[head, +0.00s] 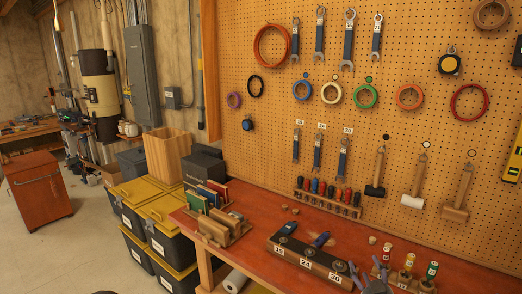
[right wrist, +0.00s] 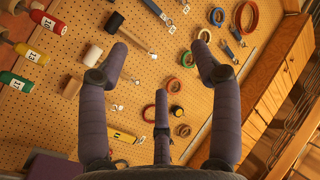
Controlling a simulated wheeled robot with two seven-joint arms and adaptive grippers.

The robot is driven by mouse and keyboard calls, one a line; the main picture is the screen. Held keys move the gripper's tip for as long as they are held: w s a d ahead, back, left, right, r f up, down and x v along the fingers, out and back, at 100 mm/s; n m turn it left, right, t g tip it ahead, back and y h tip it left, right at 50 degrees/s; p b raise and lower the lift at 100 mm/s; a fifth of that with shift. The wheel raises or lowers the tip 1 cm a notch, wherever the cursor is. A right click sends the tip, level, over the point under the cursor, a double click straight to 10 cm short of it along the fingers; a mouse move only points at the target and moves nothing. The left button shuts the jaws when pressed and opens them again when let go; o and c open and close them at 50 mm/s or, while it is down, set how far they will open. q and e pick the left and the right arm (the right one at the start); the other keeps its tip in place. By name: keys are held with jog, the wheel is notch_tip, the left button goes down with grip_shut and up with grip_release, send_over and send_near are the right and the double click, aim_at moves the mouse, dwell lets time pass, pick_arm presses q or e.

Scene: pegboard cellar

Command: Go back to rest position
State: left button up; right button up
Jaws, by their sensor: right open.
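My right gripper (head: 370,275) shows at the bottom edge of the head view, in front of the workbench (head: 262,211). Only its dark finger ends are in that view. In the right wrist view my right gripper (right wrist: 162,65) has its fingers spread wide, with nothing between them. It faces the pegboard (right wrist: 150,85), which appears tilted there. My left gripper is not in the head view.
A numbered block (head: 306,262) and bottles in a wooden holder (head: 407,277) stand on the bench near my right gripper. Tools hang on the pegboard (head: 400,130). Yellow-lidded bins (head: 165,235) stand left of the bench. Floor (head: 50,250) is clear further left.

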jog(key=s+a+f+g+y, duration=0.1)
jog(key=s+a+f+g, duration=0.15)
jog(key=f, duration=0.65)
jog(key=s+a+f+g+y+b, duration=0.1)
jog(key=a+f+g, duration=0.25)
jog(key=f, duration=0.55)
jog(key=s+a+f+g, duration=0.2)
jog(key=a+f, duration=0.1)
jog(key=f, duration=0.6)
jog(key=s+a+f+g+y+b, duration=0.1)
jog(key=s+a+f+g, duration=0.4)
jog(key=s+f, duration=0.4)
jog(key=s+a+f+g+y+b, duration=0.1)
jog(key=s+a+f+g, duration=0.3)
jog(key=s+f, duration=0.5)
jog(key=s+a, duration=0.2)
jog(key=s, duration=0.3)
jog(key=shift+f+n+g, duration=0.25)
jog(key=shift+n+g, duration=0.05)
jog(key=shift+g, duration=0.1)
